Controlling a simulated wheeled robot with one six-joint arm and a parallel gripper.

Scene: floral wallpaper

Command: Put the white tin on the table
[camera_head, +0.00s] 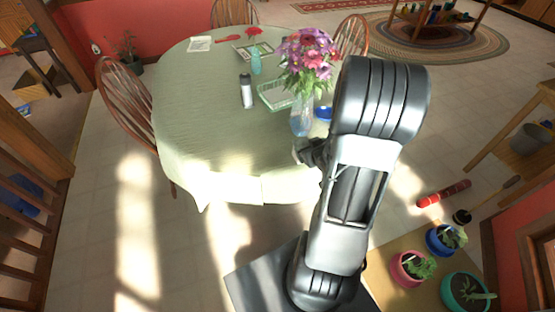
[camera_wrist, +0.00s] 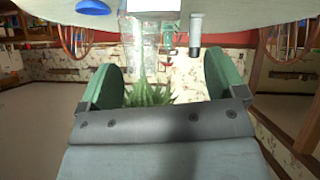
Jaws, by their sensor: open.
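The table (camera_head: 205,130) has a pale green cloth and stands ahead of me. A pale cylinder with a dark top (camera_head: 246,92) stands upright on it, left of the flower vase; I cannot tell whether it is the white tin. It also shows in the wrist view (camera_wrist: 195,38), where the scene appears upside down. My gripper (camera_head: 304,152) is at the table's near right side, close to the vase, partly hidden by my arm. In the wrist view its two green-padded fingers (camera_wrist: 164,75) are wide apart, with nothing held between them.
A glass vase of pink and purple flowers (camera_head: 301,118) stands near my gripper, with a blue dish (camera_head: 323,113) beside it. Wooden chairs (camera_head: 128,100) surround the table. Potted plants (camera_head: 412,268) stand at lower right. The table's front left is clear.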

